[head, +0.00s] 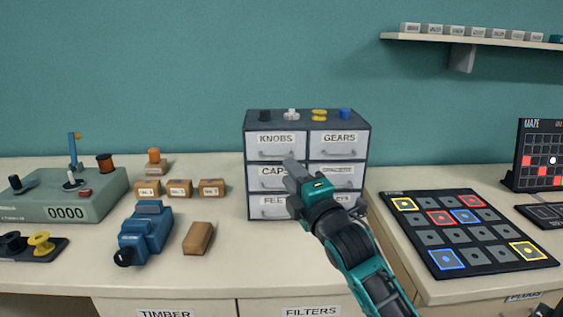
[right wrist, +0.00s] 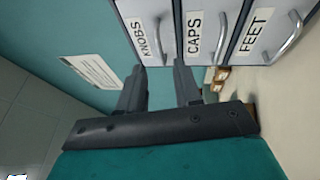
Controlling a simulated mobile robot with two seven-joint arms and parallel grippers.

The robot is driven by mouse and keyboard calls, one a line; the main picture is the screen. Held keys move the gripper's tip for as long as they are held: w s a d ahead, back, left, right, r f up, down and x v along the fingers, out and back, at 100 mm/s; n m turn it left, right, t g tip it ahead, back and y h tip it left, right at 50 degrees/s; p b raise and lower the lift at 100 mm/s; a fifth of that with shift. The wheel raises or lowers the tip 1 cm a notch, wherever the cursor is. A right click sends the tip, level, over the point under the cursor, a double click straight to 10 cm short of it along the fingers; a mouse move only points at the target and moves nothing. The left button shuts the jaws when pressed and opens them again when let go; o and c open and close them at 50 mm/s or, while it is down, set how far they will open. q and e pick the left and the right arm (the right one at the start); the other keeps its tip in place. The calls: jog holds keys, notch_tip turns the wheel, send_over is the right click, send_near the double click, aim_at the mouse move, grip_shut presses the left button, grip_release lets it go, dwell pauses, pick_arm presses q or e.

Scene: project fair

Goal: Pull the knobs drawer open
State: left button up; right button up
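The grey drawer cabinet (head: 306,120) stands on the counter against the wall. Its KNOBS drawer (head: 265,147) is at the upper left and is shut flush, with a bar handle under its label. My right gripper (head: 291,172) is in front of the cabinet's left column, just below the right end of the KNOBS handle. In the right wrist view its two fingers (right wrist: 159,72) are apart and nothing shows held. The KNOBS handle (right wrist: 161,45) lines up with the gap between the fingertips; I cannot tell whether they touch it. My left gripper is not in view.
GEARS drawer (head: 338,145) is to the right; CAPS (right wrist: 194,35) and FEET (right wrist: 254,30) drawers lie below KNOBS. Small parts (head: 292,114) sit on top. A blue vise-like tool (head: 146,235) and a wooden block (head: 198,238) stand left. A game board (head: 462,228) lies right.

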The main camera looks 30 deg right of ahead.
aim_at(275, 137)
jog(key=shift+x, duration=2.7)
grip_shut()
